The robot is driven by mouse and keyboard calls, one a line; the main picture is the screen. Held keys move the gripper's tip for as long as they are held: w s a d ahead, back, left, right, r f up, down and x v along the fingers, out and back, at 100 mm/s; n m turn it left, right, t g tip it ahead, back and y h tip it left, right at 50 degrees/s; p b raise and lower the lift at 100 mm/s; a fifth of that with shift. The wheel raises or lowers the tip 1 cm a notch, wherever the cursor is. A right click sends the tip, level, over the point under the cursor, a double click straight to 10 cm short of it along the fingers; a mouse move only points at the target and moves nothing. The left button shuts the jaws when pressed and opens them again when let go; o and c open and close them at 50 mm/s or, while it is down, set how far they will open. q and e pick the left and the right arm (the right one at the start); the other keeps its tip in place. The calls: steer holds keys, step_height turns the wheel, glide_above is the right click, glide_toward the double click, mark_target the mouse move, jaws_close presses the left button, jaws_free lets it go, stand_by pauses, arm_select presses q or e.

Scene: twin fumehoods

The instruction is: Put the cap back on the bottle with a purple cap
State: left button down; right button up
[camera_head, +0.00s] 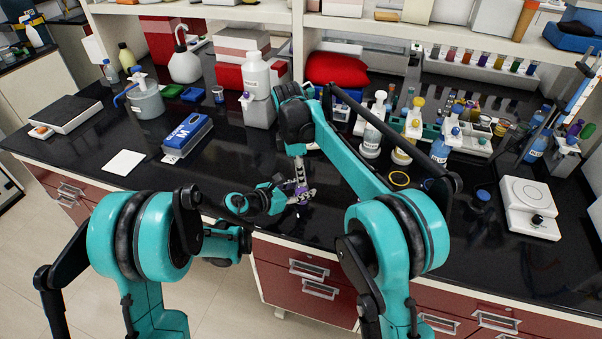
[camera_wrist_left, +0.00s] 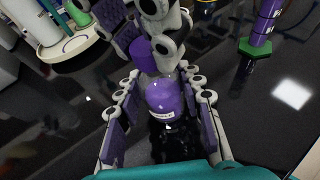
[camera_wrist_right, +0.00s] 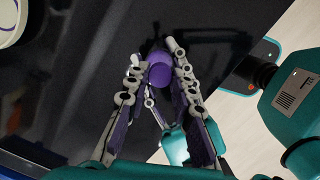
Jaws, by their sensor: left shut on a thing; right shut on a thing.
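The bottle (camera_wrist_left: 163,97) shows a purple upper part and a pale label in the left wrist view, with its lower part dark or hidden. My left gripper (camera_wrist_left: 160,80) is shut around it, one finger on each side. A purple cap (camera_wrist_left: 140,48) is just above and slightly left of the bottle there, apparently apart from it. My right gripper (camera_wrist_right: 155,60) is shut on the cap, which also shows between its fingertips in the right wrist view (camera_wrist_right: 160,73). In the head view both grippers meet over the bench front, the right (camera_head: 299,172) above the left (camera_head: 284,193).
A blue-and-white box (camera_head: 187,135) and a white card (camera_head: 124,162) lie to the left on the black bench. Several bottles, including a yellow-capped one (camera_head: 412,130), stand behind on the right. A white balance (camera_head: 530,208) is at right. The bench front edge is close.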

steer(key=m, duration=0.5)
steer(key=shift+w+g, duration=0.1)
steer(key=shift+g, duration=0.3)
steer(key=m, duration=0.5)
steer(key=shift+d, duration=0.1)
steer(key=m, duration=0.4)
steer(key=m+y, duration=0.1)
steer(key=m, duration=0.3)
steer(key=shift+d+g, duration=0.1)
steer(key=shift+g, duration=0.3)
steer(key=m+y, duration=0.1)
steer(key=m, duration=0.6)
steer(key=shift+d+m, duration=0.1)
steer(key=shift+m, duration=0.2)
steer(key=m, duration=0.5)
steer(key=shift+t+y, duration=0.3)
steer(key=m, duration=0.3)
steer(key=o, duration=0.7)
steer(key=shift+f, duration=0.1)
